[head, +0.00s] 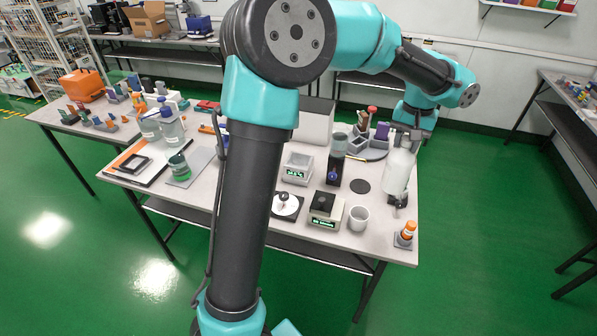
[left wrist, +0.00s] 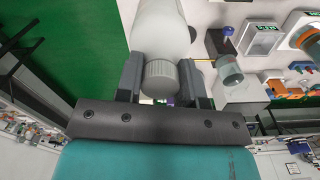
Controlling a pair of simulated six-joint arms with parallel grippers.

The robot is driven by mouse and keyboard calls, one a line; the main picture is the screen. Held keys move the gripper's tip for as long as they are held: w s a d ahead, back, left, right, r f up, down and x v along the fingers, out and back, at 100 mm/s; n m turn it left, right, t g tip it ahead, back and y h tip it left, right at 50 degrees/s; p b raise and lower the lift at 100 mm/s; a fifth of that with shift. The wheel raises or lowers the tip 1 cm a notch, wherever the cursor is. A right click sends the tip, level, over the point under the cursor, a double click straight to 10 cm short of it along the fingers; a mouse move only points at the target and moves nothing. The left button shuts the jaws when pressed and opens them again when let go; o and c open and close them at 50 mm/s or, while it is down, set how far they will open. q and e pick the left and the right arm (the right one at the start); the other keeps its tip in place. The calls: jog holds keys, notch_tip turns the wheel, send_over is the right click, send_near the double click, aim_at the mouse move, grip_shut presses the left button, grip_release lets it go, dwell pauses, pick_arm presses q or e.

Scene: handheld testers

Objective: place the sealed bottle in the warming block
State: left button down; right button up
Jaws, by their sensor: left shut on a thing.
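A white bottle (head: 397,172) hangs upright below my left gripper (head: 406,138), over the right end of the bench. My left gripper is shut on its top; the left wrist view shows the fingers on both sides of the ribbed cap (left wrist: 161,76), with the pale bottle body (left wrist: 158,28) beyond. A device with a black block on top and a green display (head: 325,208) stands at the front of the bench, left of the bottle. It may be the warming block, but I cannot tell for sure. My right gripper is not in view.
A white cup (head: 358,218) and an orange-and-white tube in a grey holder (head: 405,234) stand near the front right edge. A black disc (head: 360,186) lies left of the bottle. Another display device (head: 297,168) stands farther back. My left arm hides part of the bench.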

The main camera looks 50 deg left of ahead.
pick_arm(q)
jog(key=s+a+r+n, duration=0.1)
jog(key=a+r+n, duration=0.1)
jog(key=a+n, duration=1.7)
jog(key=a+f+n, duration=0.3)
jog(key=a+f, duration=0.1)
jog(key=a, duration=0.5)
jog(key=s+a+f+n, duration=0.1)
jog(key=a+f+n, duration=0.2)
jog(key=a, duration=0.6)
notch_tip(320, 180, down, 2)
jog(key=shift+s+a, duration=0.15)
jog(key=shift+f, duration=2.45)
jog(key=shift+f, duration=2.55)
